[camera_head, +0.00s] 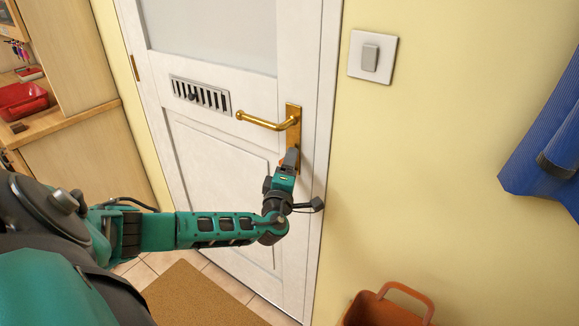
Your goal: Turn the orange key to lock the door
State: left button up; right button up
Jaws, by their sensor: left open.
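The white door (215,139) stands in the middle of the head view and looks closed. Its brass handle (262,122) points left from a brass plate (294,112). My left gripper (290,158) is open at the lower part of this plate, below the handle. A small bit of orange, probably the orange key (282,162), shows at the left side of the gripper. The rest of the key and the keyhole are hidden behind the gripper. I cannot tell whether the fingers touch the key. My right gripper is not in view.
A light switch (371,57) is on the yellow wall right of the door. A blue cloth (546,135) hangs at the far right. An orange basket (378,309) stands below. A wooden cabinet (85,150) with a red container (22,100) is at the left. A brown mat (200,297) lies on the floor.

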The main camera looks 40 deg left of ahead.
pick_arm(q)
jog(key=shift+s+d, duration=0.1)
jog(key=shift+s, duration=0.05)
jog(key=shift+v, duration=2.65)
jog(key=shift+s+d+f, duration=0.1)
jog(key=shift+s, duration=0.05)
jog(key=v, duration=1.3)
jog(key=shift+f, duration=0.1)
